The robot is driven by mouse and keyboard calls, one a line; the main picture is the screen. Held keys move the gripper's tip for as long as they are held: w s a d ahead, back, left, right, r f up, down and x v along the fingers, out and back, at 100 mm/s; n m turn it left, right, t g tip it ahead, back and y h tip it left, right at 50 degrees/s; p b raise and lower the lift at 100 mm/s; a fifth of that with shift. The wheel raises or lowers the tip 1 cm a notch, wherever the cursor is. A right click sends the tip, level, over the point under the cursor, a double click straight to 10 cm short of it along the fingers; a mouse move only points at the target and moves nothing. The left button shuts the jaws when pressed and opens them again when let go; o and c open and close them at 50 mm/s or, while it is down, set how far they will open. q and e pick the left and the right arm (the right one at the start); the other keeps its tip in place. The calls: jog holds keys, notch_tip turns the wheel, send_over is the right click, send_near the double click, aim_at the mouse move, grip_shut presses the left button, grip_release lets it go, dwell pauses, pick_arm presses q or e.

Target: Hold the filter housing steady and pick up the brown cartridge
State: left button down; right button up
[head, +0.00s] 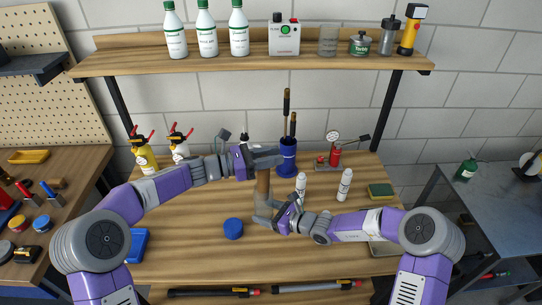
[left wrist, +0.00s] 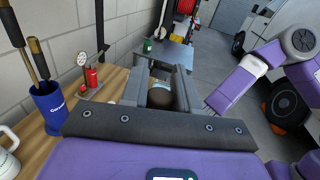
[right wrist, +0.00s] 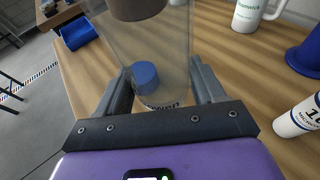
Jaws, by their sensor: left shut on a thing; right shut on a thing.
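The brown cartridge (head: 263,184) stands upright below my left gripper (head: 267,158), which is shut on its upper part. Its pale top shows between the fingers in the left wrist view (left wrist: 160,91). The clear filter housing (right wrist: 155,50) is upright between the fingers of my right gripper (right wrist: 160,92), which is shut on it low down. The right gripper also shows in the head view (head: 268,212). The cartridge's lower end (right wrist: 138,8) shows at the top of the right wrist view; I cannot tell how much of it is inside the housing.
A blue cap (head: 233,228) lies on the table left of the housing. A sponge (head: 380,191) lies at the right. The front of the table is mostly clear.

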jog(key=o, duration=0.9)
jog(key=v, duration=1.2)
jog(key=shift+s+r, duration=0.1)
